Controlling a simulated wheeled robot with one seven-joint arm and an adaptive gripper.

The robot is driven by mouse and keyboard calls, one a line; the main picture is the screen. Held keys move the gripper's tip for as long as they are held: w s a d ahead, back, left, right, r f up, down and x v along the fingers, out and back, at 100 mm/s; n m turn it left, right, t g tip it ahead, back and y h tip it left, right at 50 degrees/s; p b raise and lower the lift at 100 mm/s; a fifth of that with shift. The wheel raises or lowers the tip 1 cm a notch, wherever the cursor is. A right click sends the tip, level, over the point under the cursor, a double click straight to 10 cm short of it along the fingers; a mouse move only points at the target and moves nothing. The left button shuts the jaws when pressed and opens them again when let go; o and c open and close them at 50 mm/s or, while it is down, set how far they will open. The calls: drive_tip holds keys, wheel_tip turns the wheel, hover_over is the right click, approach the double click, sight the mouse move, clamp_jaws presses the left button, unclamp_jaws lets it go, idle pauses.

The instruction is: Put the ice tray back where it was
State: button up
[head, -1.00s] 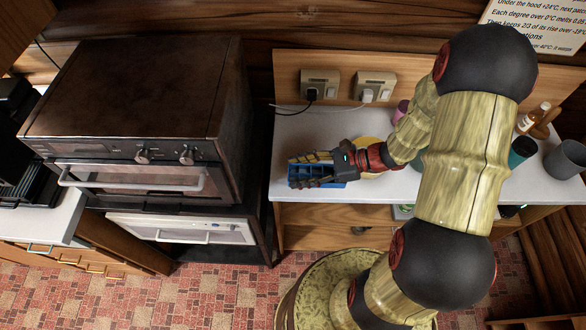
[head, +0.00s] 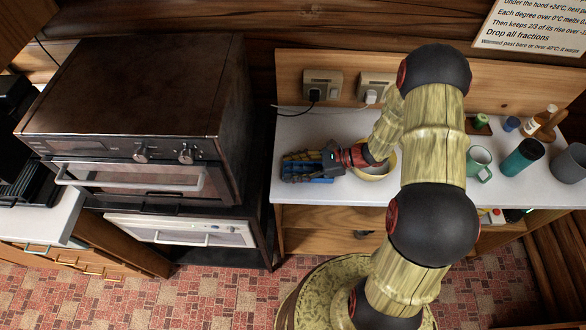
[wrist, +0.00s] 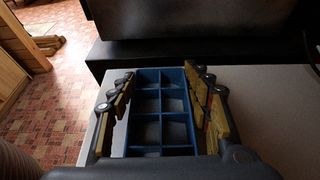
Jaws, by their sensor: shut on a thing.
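The blue ice tray (wrist: 160,110) has two rows of square compartments. In the wrist view it sits between the two fingers of my gripper (wrist: 163,100), over the left end of the white counter. In the head view my gripper (head: 303,166) is at the counter's left end, with part of the blue tray (head: 318,180) showing below the fingers. My gripper is shut on the tray, its fingers along the long sides. I cannot tell whether the tray touches the counter. The fingers hide part of it.
A brown oven (head: 130,90) stands left of the white counter (head: 300,122). A yellow bowl (head: 372,175) is right behind my gripper. Wall sockets with a plugged cord are behind.

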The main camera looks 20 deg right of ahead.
drive_tip(key=o, duration=1.2)
drive_tip(key=shift+o, duration=0.2)
